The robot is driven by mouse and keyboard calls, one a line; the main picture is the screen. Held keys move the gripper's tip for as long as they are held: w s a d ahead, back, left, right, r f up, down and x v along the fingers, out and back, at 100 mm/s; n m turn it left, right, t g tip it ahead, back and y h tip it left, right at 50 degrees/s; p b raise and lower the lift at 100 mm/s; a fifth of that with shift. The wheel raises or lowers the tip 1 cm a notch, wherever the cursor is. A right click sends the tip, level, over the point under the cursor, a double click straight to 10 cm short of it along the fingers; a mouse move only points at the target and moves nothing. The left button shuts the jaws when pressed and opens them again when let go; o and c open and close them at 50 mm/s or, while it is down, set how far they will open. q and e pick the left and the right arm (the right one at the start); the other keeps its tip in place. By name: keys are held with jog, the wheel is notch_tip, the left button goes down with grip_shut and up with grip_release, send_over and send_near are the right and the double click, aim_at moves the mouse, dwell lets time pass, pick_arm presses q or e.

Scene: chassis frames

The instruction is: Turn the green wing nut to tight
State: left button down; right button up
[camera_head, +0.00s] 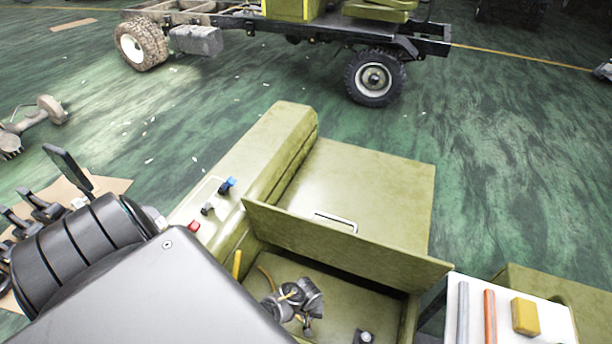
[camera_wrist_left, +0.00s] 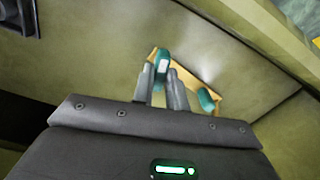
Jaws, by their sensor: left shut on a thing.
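In the left wrist view, a teal-green piece (camera_wrist_left: 162,62) with a pale patch stands between the fingertips of my left gripper (camera_wrist_left: 162,80), which is shut on it. A second teal-green piece (camera_wrist_left: 207,100) is to the right, apart from the fingers. Both are against a yellow-orange plate (camera_wrist_left: 203,85) on an olive surface. I cannot tell whether the two pieces are wings of one green wing nut. In the head view, my large grey arm covers the lower left and hides the left gripper and the nut. My right gripper is not in view.
The olive chassis box (camera_head: 365,180) has an open compartment holding grey metal parts (camera_head: 292,298). Blue, white and red fittings line its left side. A white tray (camera_head: 508,285) with rods and a yellow block stands at right. A truck frame (camera_head: 330,35) is behind on the green floor.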

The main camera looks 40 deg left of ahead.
pick_arm(q)
jog(key=m+p, duration=0.1)
jog(key=m, duration=0.3)
jog(key=shift+m, duration=0.3)
jog(key=m, duration=0.4)
jog(key=shift+m+p, duration=0.3)
jog(key=m, duration=0.4)
jog(key=shift+m, duration=2.4)
jog(key=c, duration=1.4)
grip_release()
